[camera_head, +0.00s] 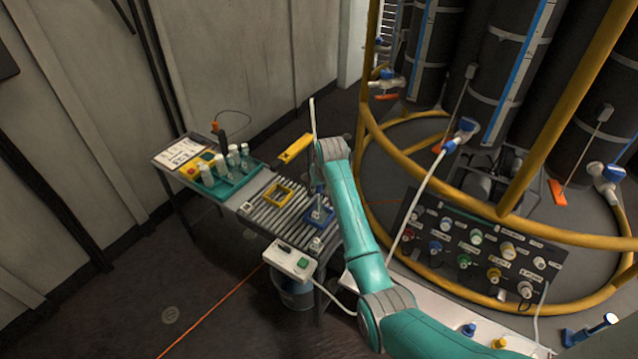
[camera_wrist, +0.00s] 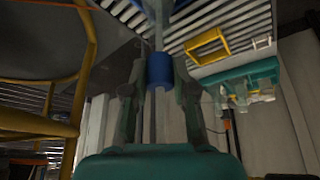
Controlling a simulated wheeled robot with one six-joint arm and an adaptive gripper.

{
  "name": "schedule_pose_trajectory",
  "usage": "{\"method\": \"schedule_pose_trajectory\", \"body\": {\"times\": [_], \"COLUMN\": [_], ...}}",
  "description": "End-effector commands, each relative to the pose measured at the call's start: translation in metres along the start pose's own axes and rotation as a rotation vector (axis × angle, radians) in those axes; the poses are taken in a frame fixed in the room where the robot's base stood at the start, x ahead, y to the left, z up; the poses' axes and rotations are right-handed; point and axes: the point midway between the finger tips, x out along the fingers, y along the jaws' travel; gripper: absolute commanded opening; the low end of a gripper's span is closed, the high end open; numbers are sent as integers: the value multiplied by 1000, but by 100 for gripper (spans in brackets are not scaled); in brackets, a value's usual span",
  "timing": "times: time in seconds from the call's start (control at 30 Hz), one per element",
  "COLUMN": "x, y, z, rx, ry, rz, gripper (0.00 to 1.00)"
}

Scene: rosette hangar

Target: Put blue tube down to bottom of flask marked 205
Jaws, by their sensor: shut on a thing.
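My gripper (camera_wrist: 159,84) is shut on a thin grey tube with a blue collar (camera_wrist: 159,68) in the wrist view. The tube runs on from the collar towards a blue holder (camera_wrist: 156,7) at the top edge. In the head view the blue holder (camera_head: 318,219) sits on the roller table with a small clear vessel in it, just below my wrist. A thin pale rod (camera_head: 312,115) sticks up above my wrist, perhaps the tube's other end. I cannot read any 205 mark. Whether the tube's tip is inside the vessel, and how deep, cannot be told.
A yellow frame (camera_head: 277,196) lies on the roller table (camera_head: 262,215), left of the blue holder. A teal rack (camera_head: 235,186) with several bottles stands further left. A white control box (camera_head: 290,261) is at the table's front. Yellow railings (camera_head: 380,160) rise on the right.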

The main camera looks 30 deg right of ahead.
Motion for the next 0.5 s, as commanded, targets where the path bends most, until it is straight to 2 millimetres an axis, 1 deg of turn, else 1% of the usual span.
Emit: {"method": "schedule_pose_trajectory", "body": {"times": [0.3, 0.5], "x": [9, 9], "y": [0, 0], "z": [5, 5], "rx": [0, 0], "ry": [0, 0], "rz": [0, 0], "gripper": [0, 0]}}
